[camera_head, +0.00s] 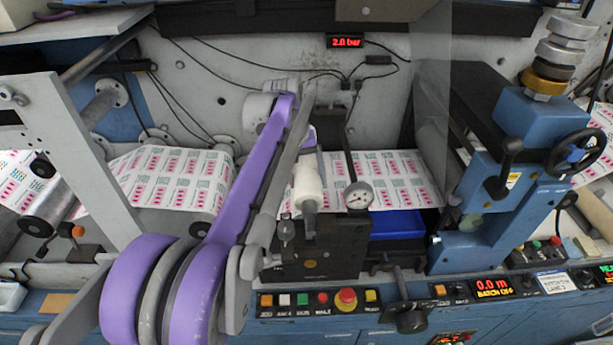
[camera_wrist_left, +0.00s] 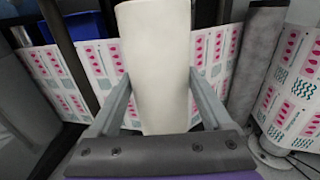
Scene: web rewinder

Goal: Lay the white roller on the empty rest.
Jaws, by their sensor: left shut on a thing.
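The white roller (camera_head: 308,182) is a pale cylinder with a grey shaft end, at the middle of the head view. It also fills the upper middle of the left wrist view (camera_wrist_left: 155,65). My left gripper (camera_head: 308,150) is shut on it, with one finger on each side in the wrist view (camera_wrist_left: 160,100). The arm hides part of the gripper in the head view. The roller's near end shows just above a dark bracket (camera_head: 315,262), which seems part of the rest. I cannot tell whether they touch. My right gripper is out of view.
A round dial gauge (camera_head: 358,195) stands close right of the roller. The printed web (camera_head: 395,180) runs behind. A blue press frame with a handwheel (camera_head: 574,152) stands at right. A button panel (camera_head: 318,299) lies below the bracket. A grey roller (camera_wrist_left: 252,60) shows in the wrist view.

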